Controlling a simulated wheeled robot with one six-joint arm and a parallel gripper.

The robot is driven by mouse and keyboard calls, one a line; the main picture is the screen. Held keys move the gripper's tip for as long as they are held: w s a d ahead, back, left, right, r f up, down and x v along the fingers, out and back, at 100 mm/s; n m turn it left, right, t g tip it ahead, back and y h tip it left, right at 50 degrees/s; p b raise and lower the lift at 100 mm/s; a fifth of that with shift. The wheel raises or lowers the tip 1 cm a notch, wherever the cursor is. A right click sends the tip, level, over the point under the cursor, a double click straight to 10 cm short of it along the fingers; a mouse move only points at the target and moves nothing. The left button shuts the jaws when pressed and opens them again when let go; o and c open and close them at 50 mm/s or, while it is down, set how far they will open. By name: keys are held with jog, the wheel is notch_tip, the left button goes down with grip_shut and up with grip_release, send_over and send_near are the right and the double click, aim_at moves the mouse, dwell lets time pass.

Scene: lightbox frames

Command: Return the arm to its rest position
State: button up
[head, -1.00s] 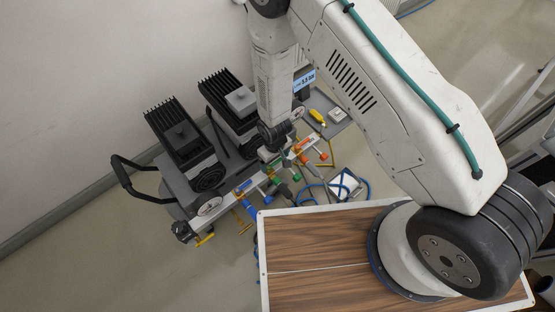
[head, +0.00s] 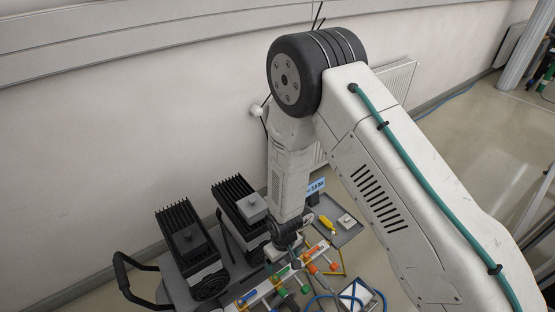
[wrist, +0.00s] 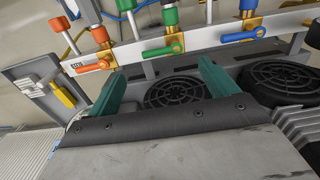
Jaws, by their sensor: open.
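My gripper (wrist: 163,88) shows two teal fingers spread apart with nothing between them in the wrist view. It faces a white rail (wrist: 205,38) carrying valves with orange, green and blue handles. In the head view my arm reaches down from its raised elbow, and its end hangs over the cart beside the valve rail (head: 263,291). The fingertips are too small and dark to make out there. I cannot tell whether the fingers touch the cart.
Two black finned units (head: 187,237) stand on the grey cart at left. A side tray (head: 345,235) holds a yellow object (head: 326,222). A blue hose (head: 318,300) loops below the rail. The wall (head: 130,130) lies behind, with a radiator (head: 392,86). Open floor shows at right.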

jog(key=s+d+r+g+h, duration=0.1)
jog(key=s+d+g, duration=0.15)
jog(key=s, duration=0.25)
jog(key=s+d+r+m, duration=0.1)
jog(key=d+r, duration=0.3)
jog(key=r, duration=0.6)
jog(key=s+d+r+m+g, duration=0.1)
jog(key=d+r, duration=0.2)
jog(key=r, duration=0.8)
jog(key=s+d+r+m, duration=0.1)
jog(key=d+r, duration=0.3)
jog(key=r, duration=0.6)
jog(key=s+d+r+m+t, duration=0.1)
jog(key=s+d+r, duration=0.2)
jog(key=r, duration=0.3)
jog(key=s+d+r+m+t, duration=0.1)
jog(key=s+d+r+t, duration=0.1)
jog(key=r, duration=0.4)
jog(key=s+d+r+m+t+y, duration=0.1)
jog(key=s+d+r+m+t, duration=0.1)
jog(key=s+d+r, duration=0.2)
notch_tip(320, 180, up, 3)
jog(key=s, duration=0.2)
jog(key=shift+s+d+f, duration=0.2)
jog(key=shift+s+d, duration=0.15)
